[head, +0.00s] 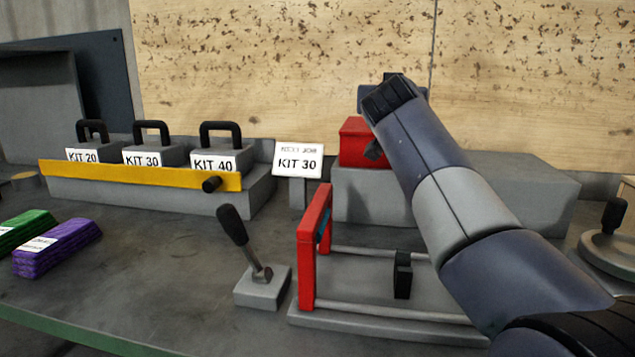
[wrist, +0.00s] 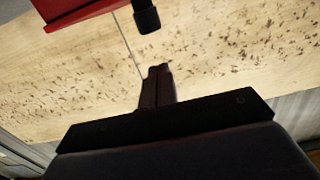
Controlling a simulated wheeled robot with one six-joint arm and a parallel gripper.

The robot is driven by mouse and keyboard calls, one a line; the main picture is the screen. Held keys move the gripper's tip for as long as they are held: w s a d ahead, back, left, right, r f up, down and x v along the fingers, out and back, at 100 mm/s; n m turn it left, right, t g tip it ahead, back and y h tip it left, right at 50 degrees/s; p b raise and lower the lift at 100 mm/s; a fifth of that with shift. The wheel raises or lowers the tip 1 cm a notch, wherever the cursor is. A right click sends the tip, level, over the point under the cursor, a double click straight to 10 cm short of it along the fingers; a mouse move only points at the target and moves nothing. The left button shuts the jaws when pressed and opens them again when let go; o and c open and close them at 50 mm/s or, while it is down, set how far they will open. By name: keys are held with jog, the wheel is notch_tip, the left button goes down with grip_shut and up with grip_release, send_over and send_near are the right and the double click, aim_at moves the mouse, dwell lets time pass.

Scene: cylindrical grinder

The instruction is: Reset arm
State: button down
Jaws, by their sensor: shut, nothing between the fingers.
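My arm reaches up from the lower right in the head view, and its wrist end is in front of the back panel, above a red box (head: 362,142). My gripper (wrist: 157,72) shows in the wrist view with its two dark fingers together and nothing between them. At the top of the wrist view, a red surface (wrist: 72,12) and a black knob (wrist: 146,17) appear apart from the fingertips.
A grey block (head: 365,195) carries the red box. A red upright frame (head: 315,245) and a black-handled lever (head: 233,228) stand in front. Several kit blocks (head: 150,157) sit behind a yellow bar (head: 130,175) at left. A handwheel (head: 608,245) is at right.

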jog(key=w, duration=0.2)
jog(key=w+f+b, duration=0.1)
jog(key=shift+w+d, duration=0.15)
jog(key=shift+d, duration=0.1)
jog(key=shift+f+b, duration=0.35)
jog(key=shift+f, duration=0.2)
